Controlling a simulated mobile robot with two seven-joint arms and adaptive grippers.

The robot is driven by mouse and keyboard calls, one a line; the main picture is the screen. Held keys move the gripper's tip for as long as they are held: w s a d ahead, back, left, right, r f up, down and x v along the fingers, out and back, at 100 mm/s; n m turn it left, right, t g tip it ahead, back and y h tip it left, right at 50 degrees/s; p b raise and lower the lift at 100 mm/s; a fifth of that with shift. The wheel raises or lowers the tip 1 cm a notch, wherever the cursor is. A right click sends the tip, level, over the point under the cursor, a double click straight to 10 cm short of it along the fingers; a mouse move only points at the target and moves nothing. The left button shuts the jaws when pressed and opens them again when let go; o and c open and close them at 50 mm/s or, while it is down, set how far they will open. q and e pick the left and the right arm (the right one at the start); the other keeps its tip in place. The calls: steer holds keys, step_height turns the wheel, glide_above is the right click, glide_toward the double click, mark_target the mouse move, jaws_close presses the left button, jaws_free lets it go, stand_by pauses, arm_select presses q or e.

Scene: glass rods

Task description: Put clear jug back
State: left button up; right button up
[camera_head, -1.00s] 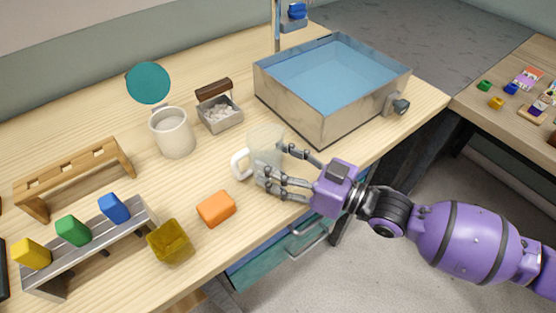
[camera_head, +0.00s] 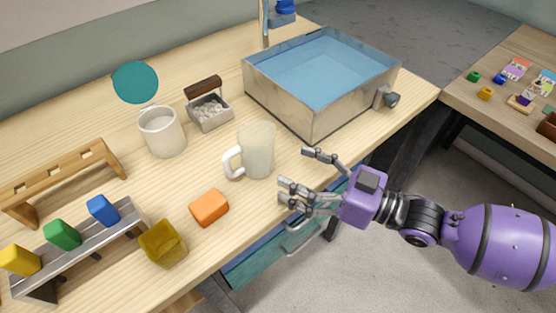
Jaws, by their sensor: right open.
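The clear jug (camera_head: 258,150) stands upright on the wooden table, in front of the near left corner of the water basin. It is frosted and see-through, with a white handle on its left side. My right gripper (camera_head: 296,172) is open and empty, just right of the jug, with a gap between its fingers and the jug. Its fingers point left toward the jug, near the table's front edge. My left gripper is not in view.
A metal basin of water (camera_head: 318,84) stands behind the jug. An orange block (camera_head: 209,207) and a dark yellow cube (camera_head: 163,243) lie front left. A white cup (camera_head: 162,132), a tray of ice (camera_head: 210,112), a wooden rack (camera_head: 65,178) and a metal rack with colored blocks (camera_head: 85,250) stand left.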

steer(key=v, duration=0.4)
steer(key=shift+s+d, duration=0.1)
steer(key=shift+d, duration=0.05)
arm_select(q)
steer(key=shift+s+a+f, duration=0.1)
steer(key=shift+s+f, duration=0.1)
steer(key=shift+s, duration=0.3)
arm_select(e)
steer(key=shift+s+d, duration=0.2)
steer(key=shift+d, duration=0.1)
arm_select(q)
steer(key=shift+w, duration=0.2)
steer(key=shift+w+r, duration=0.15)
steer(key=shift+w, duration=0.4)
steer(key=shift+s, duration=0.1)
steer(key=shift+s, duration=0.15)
arm_select(e)
steer(key=shift+c, duration=0.5)
